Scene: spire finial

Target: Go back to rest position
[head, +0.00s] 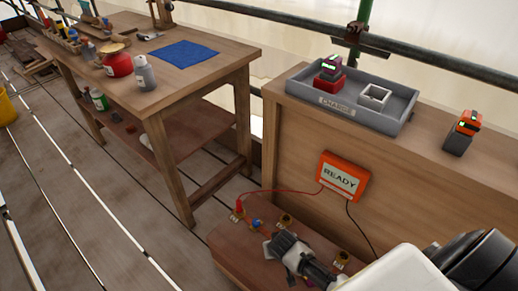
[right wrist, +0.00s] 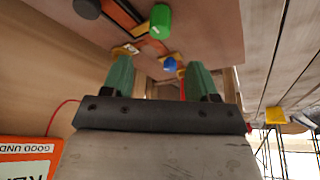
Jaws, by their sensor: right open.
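My right gripper (right wrist: 160,72) is open in the right wrist view, with its two green fingers apart and nothing between them. In the head view my right arm comes in from the lower right, and the gripper (head: 278,244) is over the low wooden board (head: 228,256). Beyond the fingers in the right wrist view are a blue knob (right wrist: 170,64) and a green knob (right wrist: 160,21). Whether the fingers touch anything is unclear. My left gripper is in neither view.
An orange READY box (head: 342,177) is on the counter's side, with red and black leads. A grey CHARGE tray (head: 398,122) holds a red-and-dark block (head: 330,70). An orange-and-black block (head: 462,132) stands to its right. A workbench (head: 215,75) with a blue cloth (head: 184,54) stands left.

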